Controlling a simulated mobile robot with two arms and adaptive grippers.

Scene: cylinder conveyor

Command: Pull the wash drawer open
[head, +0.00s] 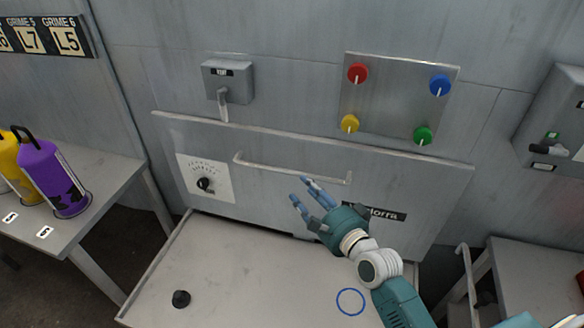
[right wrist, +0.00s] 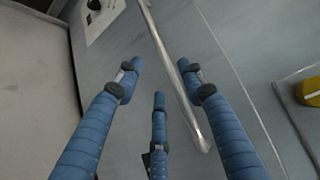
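The wash drawer seems to be the wide grey front panel (head: 270,205) in the middle of the head view, with a long pale bar handle (head: 290,170) across it. The handle also crosses the right wrist view as a slanting metal bar (right wrist: 176,85). My right gripper (head: 303,190) is open and empty, its blue fingers just below the handle's right half. In the right wrist view its fingers (right wrist: 158,82) are spread, with the bar showing between the middle and right ones. I cannot tell whether any finger touches it. My left gripper is not in view.
Above are a vent lever (head: 224,105) and a plate of coloured knobs (head: 395,105). A purple canister (head: 52,178) stands on the left table.

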